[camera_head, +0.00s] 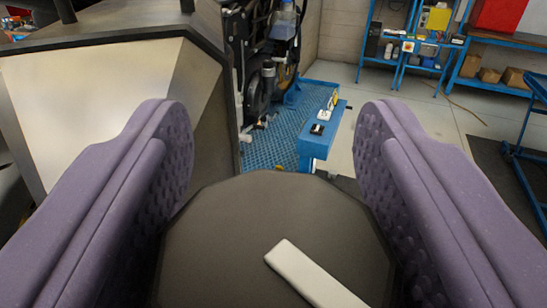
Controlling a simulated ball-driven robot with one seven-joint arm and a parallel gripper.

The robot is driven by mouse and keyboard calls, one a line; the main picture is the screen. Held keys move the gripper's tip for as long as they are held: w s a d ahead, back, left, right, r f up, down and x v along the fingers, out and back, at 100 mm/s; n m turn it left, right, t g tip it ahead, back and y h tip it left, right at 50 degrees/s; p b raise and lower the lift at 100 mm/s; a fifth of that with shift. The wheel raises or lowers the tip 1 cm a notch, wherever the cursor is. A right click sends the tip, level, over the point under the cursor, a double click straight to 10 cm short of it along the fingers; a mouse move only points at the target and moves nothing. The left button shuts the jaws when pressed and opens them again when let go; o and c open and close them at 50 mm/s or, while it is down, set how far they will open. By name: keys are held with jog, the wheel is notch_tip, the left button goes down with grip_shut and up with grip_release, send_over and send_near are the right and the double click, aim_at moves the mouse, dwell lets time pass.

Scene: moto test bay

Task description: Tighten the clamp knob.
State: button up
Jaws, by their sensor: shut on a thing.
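The clamp knob (225,235) is a large dark round piece with a faceted edge and a pale pointer bar (305,275) on its top face. It fills the lower middle of the view, and its near side is cut off by the frame. My gripper (270,150) has two purple, dimpled pads, one on each side of the knob. It is shut on the knob. The contact at the lower pad edges is partly hidden.
A dark-framed metal housing (100,90) rises close on the left. Beyond the knob are a blue perforated platform (268,150), a blue beam (322,138) and dark machinery (262,75). Blue shelving (402,68) stands at the back right. Grey floor (420,105) is open between.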

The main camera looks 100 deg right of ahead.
jog(key=shift+r+m+g, duration=0.15)
jog(key=shift+m+g, duration=0.35)
jog(key=shift+g, duration=0.2)
jog(key=o, duration=1)
jog(key=shift+c, duration=0.2)
jog(key=shift+a, duration=0.1)
jog(key=b+v, duration=0.1)
jog(key=v, duration=0.6)
jog(key=shift+a, duration=0.3)
jog(key=shift+w+r, duration=0.1)
jog(key=shift+w, duration=0.05)
